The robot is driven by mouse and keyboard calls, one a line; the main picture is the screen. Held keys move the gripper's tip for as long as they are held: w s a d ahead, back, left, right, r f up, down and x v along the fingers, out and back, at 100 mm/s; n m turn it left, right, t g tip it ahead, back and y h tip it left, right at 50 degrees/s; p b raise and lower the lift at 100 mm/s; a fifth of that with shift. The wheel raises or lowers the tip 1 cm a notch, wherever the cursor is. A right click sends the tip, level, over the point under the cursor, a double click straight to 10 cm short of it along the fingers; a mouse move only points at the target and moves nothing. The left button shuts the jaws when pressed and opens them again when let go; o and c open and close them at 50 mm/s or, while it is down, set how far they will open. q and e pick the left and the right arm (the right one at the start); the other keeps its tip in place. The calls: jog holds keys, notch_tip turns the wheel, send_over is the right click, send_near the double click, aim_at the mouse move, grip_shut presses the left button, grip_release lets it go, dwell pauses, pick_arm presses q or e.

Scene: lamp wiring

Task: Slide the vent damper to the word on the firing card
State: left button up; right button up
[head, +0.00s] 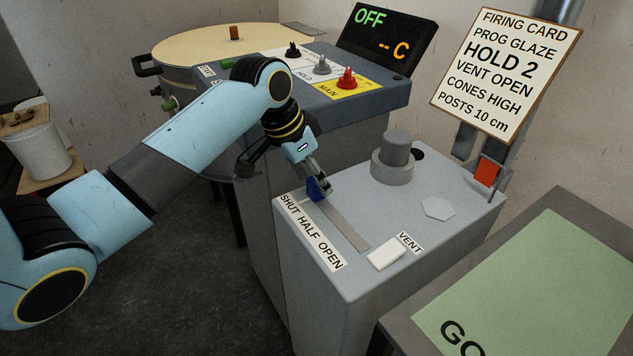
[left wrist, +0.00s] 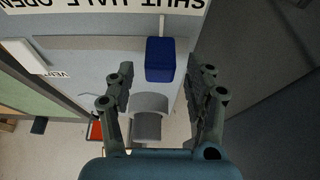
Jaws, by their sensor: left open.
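The firing card (head: 505,75) at the upper right reads VENT OPEN. The vent damper's blue knob (head: 315,190) is at the SHUT end of a straight slot (head: 345,228) on the grey box top. A label strip (head: 311,233) beside the slot reads SHUT, HALF, OPEN. My left gripper (head: 318,182) is at the knob and partly hides it. In the left wrist view, the blue knob (left wrist: 160,60) shows between the open fingertips (left wrist: 159,70), with visible gaps on both sides. My right gripper is not in view.
A white block (head: 386,254) and a VENT label (head: 410,243) lie near the slot's OPEN end. A grey cylinder (head: 396,155) stands behind the slot. The control panel (head: 310,80) is behind my left arm. A green board (head: 555,280) is at the right.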

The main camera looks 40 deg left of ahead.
pick_arm(q)
jog(key=shift+x, duration=0.8)
grip_shut()
